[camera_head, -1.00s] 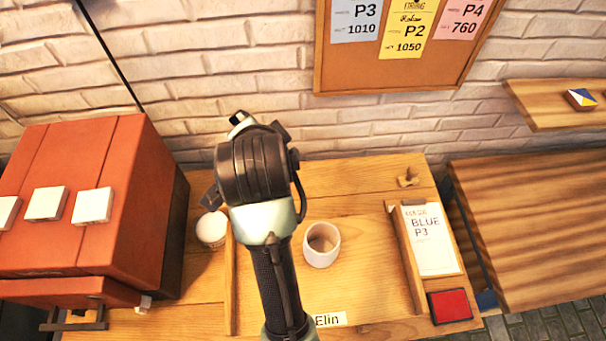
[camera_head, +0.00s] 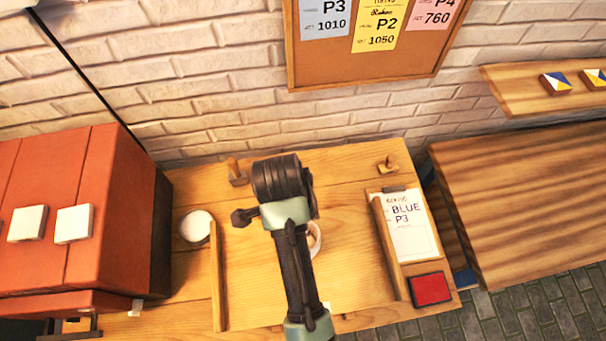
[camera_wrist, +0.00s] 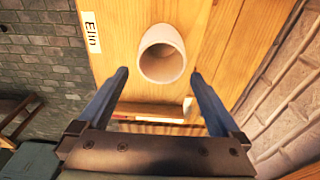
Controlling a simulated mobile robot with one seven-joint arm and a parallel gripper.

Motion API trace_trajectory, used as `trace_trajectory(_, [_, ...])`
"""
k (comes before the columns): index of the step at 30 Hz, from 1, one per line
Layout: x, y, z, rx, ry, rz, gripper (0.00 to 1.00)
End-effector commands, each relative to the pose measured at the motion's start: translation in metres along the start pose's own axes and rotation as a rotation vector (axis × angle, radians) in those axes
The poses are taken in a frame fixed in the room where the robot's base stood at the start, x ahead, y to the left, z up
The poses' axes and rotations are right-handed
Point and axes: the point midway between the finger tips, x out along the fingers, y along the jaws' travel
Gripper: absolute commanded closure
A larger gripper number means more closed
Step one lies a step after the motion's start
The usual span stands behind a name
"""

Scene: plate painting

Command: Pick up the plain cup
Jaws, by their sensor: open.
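The plain white cup (camera_wrist: 162,55) stands on the wooden table, seen from above with its open mouth towards the wrist camera. In the head view only a sliver of the cup (camera_head: 317,240) shows to the right of my arm; the rest is hidden behind it. My gripper (camera_wrist: 159,75) is open and empty. In the wrist view its two fingertips lie to the left and right of the cup's near rim, with a gap on both sides. I cannot tell how far above the cup they are.
A wooden divider (camera_head: 217,275) separates the cup's area from a white round vessel (camera_head: 197,226) at left. A clipboard (camera_head: 411,226) and red pad (camera_head: 430,289) lie at right. Wooden stamp-like pieces (camera_head: 236,172) stand at the back. A red cabinet (camera_head: 75,215) borders the left.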

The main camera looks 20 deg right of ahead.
Motion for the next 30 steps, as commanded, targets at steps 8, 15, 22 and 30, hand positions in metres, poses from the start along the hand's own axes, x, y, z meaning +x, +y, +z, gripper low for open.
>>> trace_trajectory(8, [0.015, 0.0, 0.0, -0.001, 0.0, 0.001, 0.0])
trace_trajectory(15, [0.047, -0.001, 0.003, 0.0, 0.0, 0.001, 0.0])
trace_trajectory(22, [0.061, -0.002, 0.003, 0.001, -0.001, -0.003, 0.0])
trace_trajectory(30, [0.061, -0.002, 0.003, 0.0, -0.001, -0.003, 0.18])
